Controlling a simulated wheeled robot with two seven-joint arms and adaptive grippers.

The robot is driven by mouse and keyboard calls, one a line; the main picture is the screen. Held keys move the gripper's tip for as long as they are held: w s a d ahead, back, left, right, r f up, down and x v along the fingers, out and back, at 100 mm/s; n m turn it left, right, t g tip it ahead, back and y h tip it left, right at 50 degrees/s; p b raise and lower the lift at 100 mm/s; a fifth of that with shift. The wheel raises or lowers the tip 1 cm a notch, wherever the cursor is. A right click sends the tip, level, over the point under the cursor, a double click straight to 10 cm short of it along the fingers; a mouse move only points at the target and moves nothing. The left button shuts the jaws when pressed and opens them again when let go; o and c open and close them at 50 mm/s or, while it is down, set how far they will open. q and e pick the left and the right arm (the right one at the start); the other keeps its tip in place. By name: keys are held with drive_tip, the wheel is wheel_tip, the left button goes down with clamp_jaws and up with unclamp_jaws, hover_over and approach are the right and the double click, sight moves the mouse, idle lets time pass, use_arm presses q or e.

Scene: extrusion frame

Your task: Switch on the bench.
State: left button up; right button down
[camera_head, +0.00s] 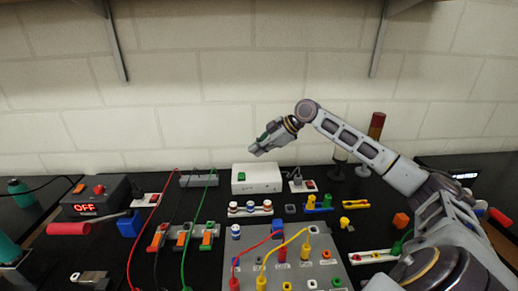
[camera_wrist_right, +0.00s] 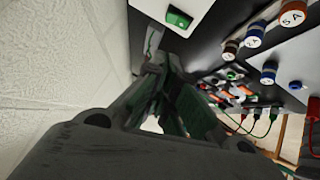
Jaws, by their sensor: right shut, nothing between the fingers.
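A white box (camera_head: 262,182) with a green switch (camera_head: 241,176) on its front stands at the back middle of the black bench top. The box also shows at the top of the right wrist view (camera_wrist_right: 200,8), with its green switch (camera_wrist_right: 179,18) near the fingertips. A black unit (camera_head: 98,198) at the left has a display reading OFF in red and a red knob (camera_head: 99,189) on top. My right gripper (camera_head: 253,151) is shut and empty, above and behind the white box in the picture, apparently apart from it. My left gripper is not in view.
A grey panel (camera_head: 345,272) with red and yellow leads stands front middle. Several orange and green connectors with cables (camera_head: 183,237) lie left of it. A red-topped lamp post (camera_head: 376,124) stands behind my right arm.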

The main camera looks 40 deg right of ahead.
drive_tip(key=p, duration=0.1)
hover_over(243, 175)
drive_tip(key=s, duration=0.1)
drive_tip(key=f, duration=0.5)
drive_tip(key=shift+a, duration=0.25)
drive_tip(key=f, duration=0.2)
drive_tip(key=shift+w+d+f, duration=0.1)
drive_tip(key=shift+w+f, duration=0.25)
drive_tip(key=shift+f, duration=0.05)
drive_tip(key=shift+w+d+f, duration=0.15)
drive_tip(key=shift+f, duration=0.6)
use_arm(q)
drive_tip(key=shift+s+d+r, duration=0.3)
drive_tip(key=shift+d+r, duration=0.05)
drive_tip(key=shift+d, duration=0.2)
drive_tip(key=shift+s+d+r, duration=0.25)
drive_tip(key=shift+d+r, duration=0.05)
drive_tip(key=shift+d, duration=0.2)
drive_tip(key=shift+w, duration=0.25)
